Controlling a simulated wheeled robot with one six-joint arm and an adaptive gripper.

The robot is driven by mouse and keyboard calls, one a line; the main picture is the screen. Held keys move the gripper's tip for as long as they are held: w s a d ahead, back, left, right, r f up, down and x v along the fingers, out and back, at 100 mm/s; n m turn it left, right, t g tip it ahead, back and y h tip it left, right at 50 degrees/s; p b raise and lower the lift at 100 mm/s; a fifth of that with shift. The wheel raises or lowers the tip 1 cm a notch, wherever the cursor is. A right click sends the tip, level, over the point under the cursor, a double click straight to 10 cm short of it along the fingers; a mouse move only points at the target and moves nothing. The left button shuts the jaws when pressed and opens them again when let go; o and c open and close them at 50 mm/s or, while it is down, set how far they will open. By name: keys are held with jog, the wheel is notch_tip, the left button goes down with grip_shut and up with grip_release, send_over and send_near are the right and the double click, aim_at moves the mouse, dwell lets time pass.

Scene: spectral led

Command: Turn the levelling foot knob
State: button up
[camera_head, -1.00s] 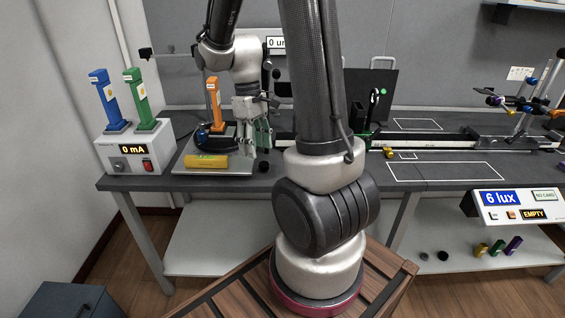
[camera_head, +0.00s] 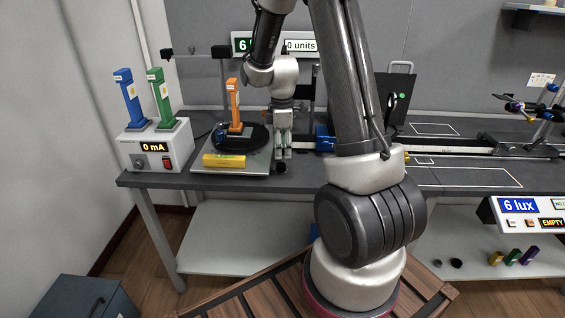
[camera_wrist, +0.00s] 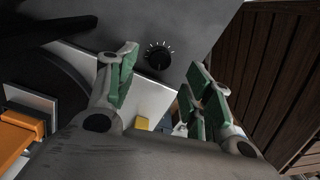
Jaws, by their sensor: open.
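The levelling foot knob (camera_head: 281,167) is a small black round knob on the dark tabletop, just off the right front corner of the pale base plate (camera_head: 200,168). In the wrist view the knob (camera_wrist: 158,60) has a ring of white tick marks around it and lies between the lines of my fingers. My gripper (camera_head: 283,154) points down right above the knob. In the wrist view my gripper (camera_wrist: 161,62) is open, with green-padded fingers apart on either side of the knob. Whether the fingertips are at knob height is hard to tell. Nothing is held.
The power box (camera_head: 152,150) with blue and green posts is left. A blue part (camera_head: 324,138) on the rail is close to the right of my gripper.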

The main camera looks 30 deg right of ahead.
aim_at(282, 164)
notch_tip(282, 164, down, 6)
dwell(0.4)
jog(key=c, duration=1)
jog(key=shift+m, duration=2.9)
jog(key=o, duration=1)
